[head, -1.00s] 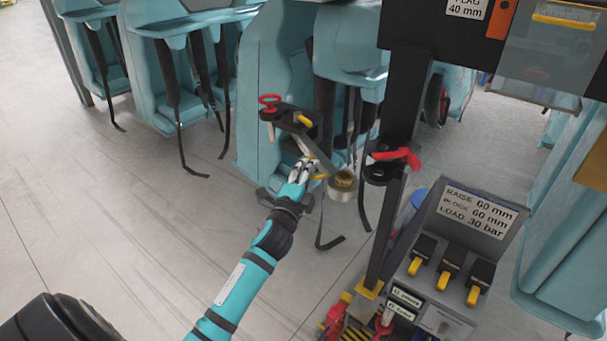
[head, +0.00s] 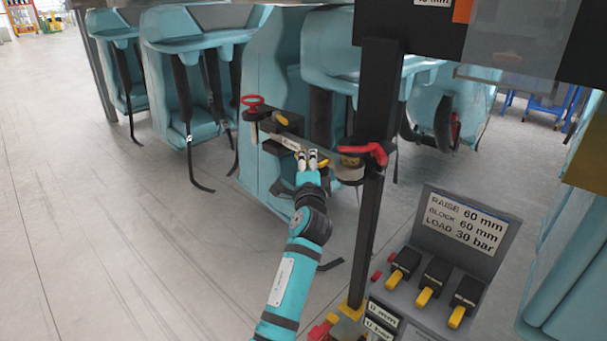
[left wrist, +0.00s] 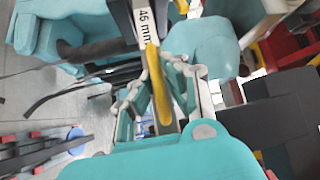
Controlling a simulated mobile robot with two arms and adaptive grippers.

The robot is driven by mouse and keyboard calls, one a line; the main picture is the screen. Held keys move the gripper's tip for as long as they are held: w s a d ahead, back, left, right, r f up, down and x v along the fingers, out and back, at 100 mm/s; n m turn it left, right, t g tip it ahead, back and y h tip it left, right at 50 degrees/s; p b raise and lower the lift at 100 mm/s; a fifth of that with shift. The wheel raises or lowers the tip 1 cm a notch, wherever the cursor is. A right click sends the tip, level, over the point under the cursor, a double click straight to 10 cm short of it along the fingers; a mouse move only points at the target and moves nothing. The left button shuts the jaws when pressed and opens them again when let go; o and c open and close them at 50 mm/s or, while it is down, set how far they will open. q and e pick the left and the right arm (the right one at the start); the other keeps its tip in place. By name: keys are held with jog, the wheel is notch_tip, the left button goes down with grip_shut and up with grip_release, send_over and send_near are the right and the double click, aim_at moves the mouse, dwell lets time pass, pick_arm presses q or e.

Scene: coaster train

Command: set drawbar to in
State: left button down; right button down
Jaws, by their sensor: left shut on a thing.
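The grey drawbar (head: 322,156) runs from a black bracket (head: 281,121) on the teal car to the black post, its round end (head: 350,173) beside the post under a red lever (head: 365,152). My left gripper (head: 308,155) is at the bar's near side, fingers shut on its handle. In the left wrist view the yellow handle (left wrist: 157,85) lies between the fingers of my left gripper (left wrist: 160,85), below a "46 mm" label (left wrist: 146,20). The fingers hide part of the handle. Whether the round end is seated at the post, I cannot tell. My right gripper is out of view.
A red handwheel (head: 252,100) sits at the bracket's left. A black post (head: 366,230) stands right of my gripper. A control panel (head: 425,285) with yellow-tipped levers and a sign (head: 466,220) stands front right. Open floor (head: 110,240) lies to the left.

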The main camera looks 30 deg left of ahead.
pick_arm(q)
jog(key=shift+w+d+f+n+g+y+b, duration=0.35)
jog(key=shift+w+f+g+y+b, duration=0.1)
jog(key=shift+b, duration=0.15)
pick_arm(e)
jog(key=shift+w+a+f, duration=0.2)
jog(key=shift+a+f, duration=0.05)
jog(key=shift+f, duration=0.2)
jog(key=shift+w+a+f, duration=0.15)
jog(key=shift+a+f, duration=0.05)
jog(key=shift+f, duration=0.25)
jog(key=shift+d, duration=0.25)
pick_arm(q)
jog(key=c, duration=1.4)
grip_release()
jog(key=shift+r, duration=0.1)
jog(key=shift+w+r, duration=0.1)
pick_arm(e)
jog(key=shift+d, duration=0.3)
pick_arm(q)
jog(key=shift+r, duration=0.1)
